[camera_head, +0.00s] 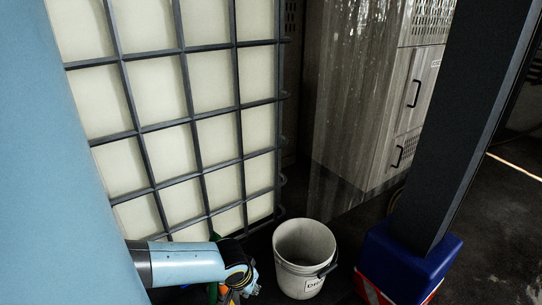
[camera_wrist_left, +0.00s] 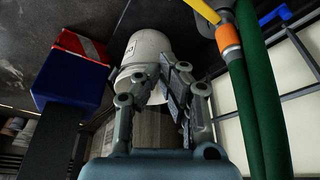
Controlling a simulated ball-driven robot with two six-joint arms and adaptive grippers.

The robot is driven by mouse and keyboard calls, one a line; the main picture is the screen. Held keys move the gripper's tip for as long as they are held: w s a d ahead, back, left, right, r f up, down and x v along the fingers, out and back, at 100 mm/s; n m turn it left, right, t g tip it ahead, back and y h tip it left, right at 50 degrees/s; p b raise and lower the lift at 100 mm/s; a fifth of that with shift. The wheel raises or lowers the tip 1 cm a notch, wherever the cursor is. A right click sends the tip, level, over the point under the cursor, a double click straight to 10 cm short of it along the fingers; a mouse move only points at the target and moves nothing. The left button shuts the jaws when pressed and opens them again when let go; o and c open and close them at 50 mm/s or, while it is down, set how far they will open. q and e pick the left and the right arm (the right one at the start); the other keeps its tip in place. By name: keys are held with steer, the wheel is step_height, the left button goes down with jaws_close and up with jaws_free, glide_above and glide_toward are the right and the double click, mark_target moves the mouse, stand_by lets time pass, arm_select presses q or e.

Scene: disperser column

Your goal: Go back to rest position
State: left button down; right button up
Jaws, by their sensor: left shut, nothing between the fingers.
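My left arm comes in low from the left in the head view, and its gripper (camera_head: 248,284) is small and partly cut off at the bottom edge. In the left wrist view the gripper (camera_wrist_left: 168,84) is shut with nothing between its fingers. A green hose (camera_wrist_left: 262,95) with an orange fitting (camera_wrist_left: 228,38) runs close beside it on the right; in the head view a bit of green (camera_head: 213,291) shows behind the arm. My right gripper is in neither view.
A white bucket (camera_head: 304,250) stands on the floor right of the gripper. A caged white tank (camera_head: 160,80) rises behind my arm. A dark post (camera_head: 455,130) stands on a blue and red base (camera_head: 400,250). A grey cabinet (camera_head: 365,110) is at the back.

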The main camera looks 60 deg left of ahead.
arm_select(q)
steer(key=s+d+f+m+g, duration=0.1)
steer(key=s+d+f+m, duration=0.3)
steer(key=s, duration=0.7)
steer(key=s+d+f+m+g+h, duration=0.1)
steer(key=s+d+f+m, duration=0.2)
steer(key=s+d+f, duration=0.5)
steer(key=s+f, duration=0.1)
steer(key=s, duration=0.3)
steer(key=shift+s+d+f+m, duration=0.2)
steer(key=shift+s+d+m, duration=0.05)
steer(key=shift+d+m, duration=0.15)
steer(key=shift+s, duration=0.15)
